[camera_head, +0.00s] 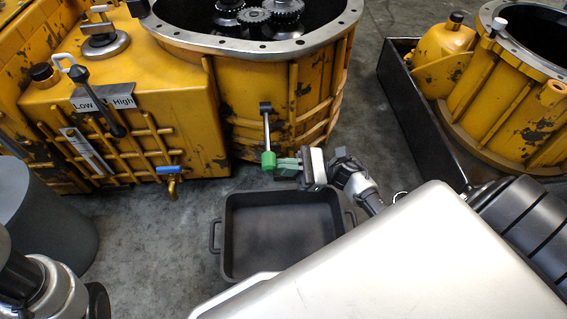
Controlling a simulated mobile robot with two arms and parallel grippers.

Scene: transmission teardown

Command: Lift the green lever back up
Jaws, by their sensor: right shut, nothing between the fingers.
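The green lever is a metal rod with a green knob (268,160) at its lower end. It hangs down from a dark pivot on the side of the yellow transmission housing (225,115). My right gripper (279,168) is at the right side of the green knob, its fingers pointing left. The fingers are shut with nothing between them. The fingertips are close beside or under the knob; I cannot tell if they touch. My left gripper is not in view; only part of my left arm shows at the lower left.
A black tray (232,235) with handles lies on the floor below the lever. A Low/High shift lever (105,108) and a blue-handled tap (168,170) are on the housing at left. Another yellow housing (475,110) stands in a dark bin at right. A grey cylinder (45,220) stands at left.

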